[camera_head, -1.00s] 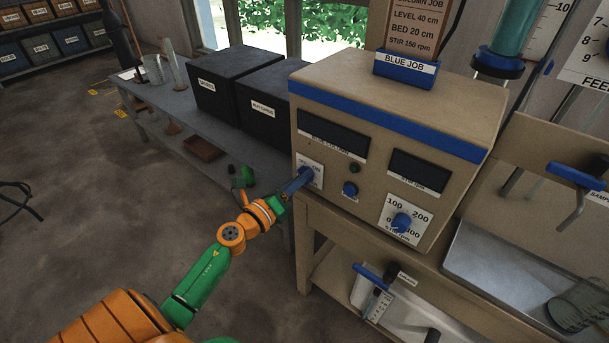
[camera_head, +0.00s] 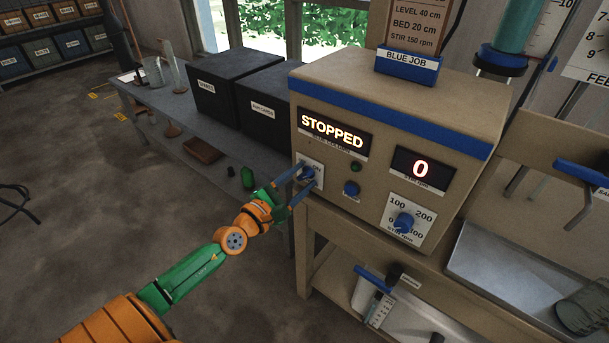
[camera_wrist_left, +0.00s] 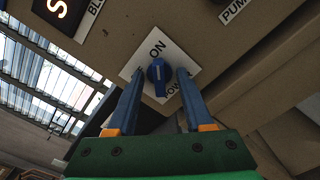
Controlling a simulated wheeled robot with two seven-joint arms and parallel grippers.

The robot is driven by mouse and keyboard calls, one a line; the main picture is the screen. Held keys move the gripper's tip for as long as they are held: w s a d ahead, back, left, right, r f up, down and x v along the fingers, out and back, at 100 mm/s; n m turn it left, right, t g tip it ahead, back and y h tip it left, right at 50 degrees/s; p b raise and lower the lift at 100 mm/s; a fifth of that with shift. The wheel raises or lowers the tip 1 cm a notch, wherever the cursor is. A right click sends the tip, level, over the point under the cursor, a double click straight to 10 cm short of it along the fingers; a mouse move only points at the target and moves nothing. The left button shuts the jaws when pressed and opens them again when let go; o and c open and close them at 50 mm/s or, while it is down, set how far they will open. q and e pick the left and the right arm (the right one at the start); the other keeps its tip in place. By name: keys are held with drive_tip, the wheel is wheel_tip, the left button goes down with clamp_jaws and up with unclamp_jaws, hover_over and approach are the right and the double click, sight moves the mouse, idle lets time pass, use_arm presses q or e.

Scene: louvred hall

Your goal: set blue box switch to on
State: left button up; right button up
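The blue box is a beige cabinet (camera_head: 345,95) with a blue stripe. Its power switch (camera_head: 307,172) is a blue knob on a white plate at the lower left of the front. In the left wrist view the knob (camera_wrist_left: 158,76) has a white mark pointing towards the word ON. My left gripper (camera_head: 308,178) is at the plate, partly covering it in the head view. In the wrist view its blue fingers (camera_wrist_left: 160,78) are open, one on each side of the knob, with gaps visible. The display (camera_head: 332,129) reads STOPPED and the smaller one (camera_head: 421,168) reads 0. My right gripper is not in view.
A small blue knob (camera_head: 351,188) and a stir dial (camera_head: 404,222) sit right of the switch. Black boxes (camera_head: 232,85) stand on the bench to the left. A metal tray (camera_head: 500,265) lies to the right. The floor at left is open.

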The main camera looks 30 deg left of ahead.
use_arm(q)
drive_tip(key=s+b, duration=0.1)
drive_tip(key=s, duration=0.6)
drive_tip(key=shift+a, duration=0.3)
drive_tip(key=s+b, duration=0.3)
drive_tip(key=s, duration=0.4)
drive_tip(key=shift+a, duration=0.25)
drive_tip(key=shift+c, duration=0.3)
idle(1.0)
